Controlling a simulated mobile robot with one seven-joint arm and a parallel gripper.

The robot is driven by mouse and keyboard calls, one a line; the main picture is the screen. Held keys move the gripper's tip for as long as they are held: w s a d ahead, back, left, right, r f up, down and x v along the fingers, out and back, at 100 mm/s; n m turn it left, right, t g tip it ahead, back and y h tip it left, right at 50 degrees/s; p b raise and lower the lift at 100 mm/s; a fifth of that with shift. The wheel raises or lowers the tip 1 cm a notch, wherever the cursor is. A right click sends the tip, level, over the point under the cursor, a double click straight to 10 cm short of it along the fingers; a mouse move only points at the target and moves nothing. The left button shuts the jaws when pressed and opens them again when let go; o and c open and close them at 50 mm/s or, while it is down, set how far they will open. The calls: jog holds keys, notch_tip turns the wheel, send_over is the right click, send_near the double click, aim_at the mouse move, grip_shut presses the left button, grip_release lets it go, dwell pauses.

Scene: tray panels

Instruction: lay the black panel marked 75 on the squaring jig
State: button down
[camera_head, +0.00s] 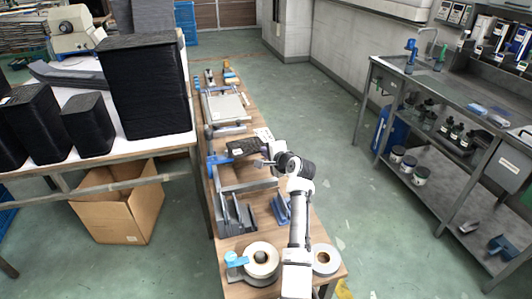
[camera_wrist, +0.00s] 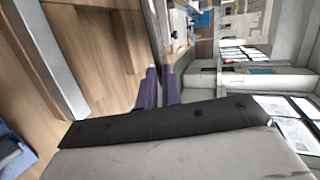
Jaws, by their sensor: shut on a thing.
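The black panel (camera_head: 243,147) shows in the head view over the narrow wooden bench, beside a blue part (camera_head: 217,160). Its mark is too small to read. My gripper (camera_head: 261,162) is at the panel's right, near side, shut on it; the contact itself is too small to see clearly. In the wrist view the purple fingers of my gripper (camera_wrist: 159,88) are close together, and the panel cannot be made out between them. A grey metal frame with a long bar (camera_head: 246,185) lies just in front of the panel. I cannot tell for sure whether it is the squaring jig, or whether the panel touches it.
A slotted grey rack (camera_head: 235,213), blue pieces (camera_head: 281,208) and white rolls (camera_head: 261,260) stand on the near bench. A pale plate in a frame (camera_head: 226,108) lies farther back. Black stacks (camera_head: 147,87) stand on the left table. The floor (camera_head: 340,165) right of the bench is clear.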

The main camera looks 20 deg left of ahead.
jog(key=shift+f, duration=0.25)
jog(key=shift+s+f+b, duration=0.15)
jog(key=shift+f+b, duration=0.65)
jog(key=shift+f, duration=0.6)
jog(key=shift+f+b, duration=0.3)
jog(key=shift+f, duration=0.45)
dwell(0.5)
dwell(0.5)
jog(key=c, duration=1.4)
grip_release()
jog(key=shift+r, duration=0.15)
jog(key=b+v, duration=0.3)
jog(key=v, duration=1)
jog(key=shift+s+d+r, duration=0.2)
jog(key=shift+d, duration=0.05)
